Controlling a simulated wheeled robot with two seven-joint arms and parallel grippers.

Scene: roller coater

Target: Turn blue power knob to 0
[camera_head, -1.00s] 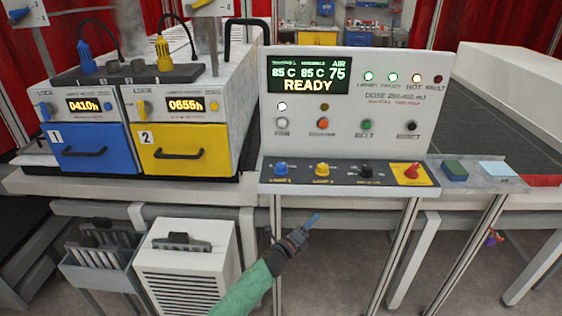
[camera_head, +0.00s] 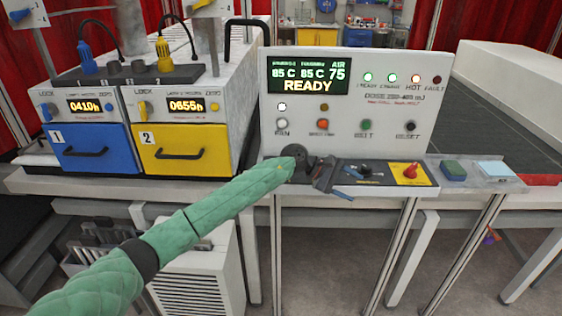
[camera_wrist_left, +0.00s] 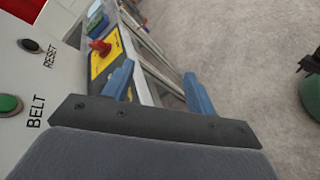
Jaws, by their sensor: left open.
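The blue power knob is hidden in the head view behind my left forearm and wrist, which cross the left part of the dark knob panel (camera_head: 428,182). My left gripper (camera_head: 344,185) is over the front of that panel, left of the black knob (camera_head: 366,171). In the left wrist view its two blue fingers (camera_wrist_left: 158,84) are spread, with nothing visible between them. The yellow knob is hidden too. No blue knob shows in the wrist view.
A red knob on a yellow plate (camera_head: 410,173) sits at the panel's right end. The upright console (camera_head: 345,110) with buttons and a READY display stands behind. Blue (camera_head: 90,150) and yellow (camera_head: 185,150) drawer units stand left. Open floor lies in front.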

